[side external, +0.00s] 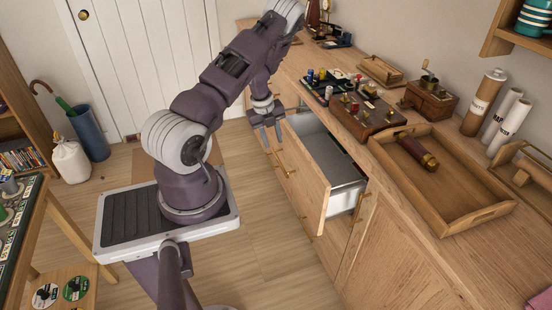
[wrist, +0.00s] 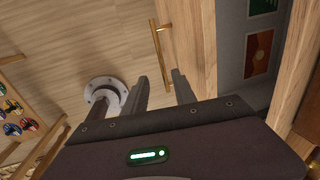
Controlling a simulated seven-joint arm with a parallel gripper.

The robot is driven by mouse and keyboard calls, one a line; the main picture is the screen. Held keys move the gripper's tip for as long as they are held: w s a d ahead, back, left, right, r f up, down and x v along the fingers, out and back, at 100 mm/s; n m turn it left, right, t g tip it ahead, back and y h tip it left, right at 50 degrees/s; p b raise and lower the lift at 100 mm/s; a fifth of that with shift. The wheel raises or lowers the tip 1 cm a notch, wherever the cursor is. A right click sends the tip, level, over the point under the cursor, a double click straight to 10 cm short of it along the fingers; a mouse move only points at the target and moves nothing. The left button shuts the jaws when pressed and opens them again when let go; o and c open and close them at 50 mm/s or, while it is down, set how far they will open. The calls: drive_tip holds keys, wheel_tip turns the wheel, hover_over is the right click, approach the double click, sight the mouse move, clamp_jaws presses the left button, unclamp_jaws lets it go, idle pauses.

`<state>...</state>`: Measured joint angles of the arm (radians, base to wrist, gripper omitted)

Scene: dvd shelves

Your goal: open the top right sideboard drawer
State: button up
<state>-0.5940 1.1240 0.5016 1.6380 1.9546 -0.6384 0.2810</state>
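The sideboard drawer (side external: 340,160) is pulled well out in the side external view, with its grey-lined inside showing. Its wooden front (side external: 305,185) carries a brass bar handle (side external: 284,166). My gripper (side external: 270,136) is at the far end of this front, on the outer side, fingers pointing down. In the wrist view my gripper (wrist: 160,77) has its two fingers apart with nothing held. The brass handle (wrist: 157,45) shows between and beyond the fingertips; I cannot tell whether they touch it. The open drawer (wrist: 232,50) shows at right with green and red cards inside.
The sideboard top (side external: 420,215) holds a wooden tray (side external: 470,207) with a dark cylinder, a coffee grinder (side external: 430,98) and a wooden box (side external: 368,115). A cupboard door (side external: 385,255) is right of the drawer. The floor (side external: 265,255) before the drawer is clear.

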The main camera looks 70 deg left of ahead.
sight(276, 158)
drive_tip(key=f, duration=0.3)
drive_tip(key=w+f, duration=0.1)
drive_tip(key=f, duration=0.5)
drive_tip(key=shift+w+f, duration=0.15)
drive_tip(key=shift+w, duration=0.05)
clamp_jaws()
idle(0.9)
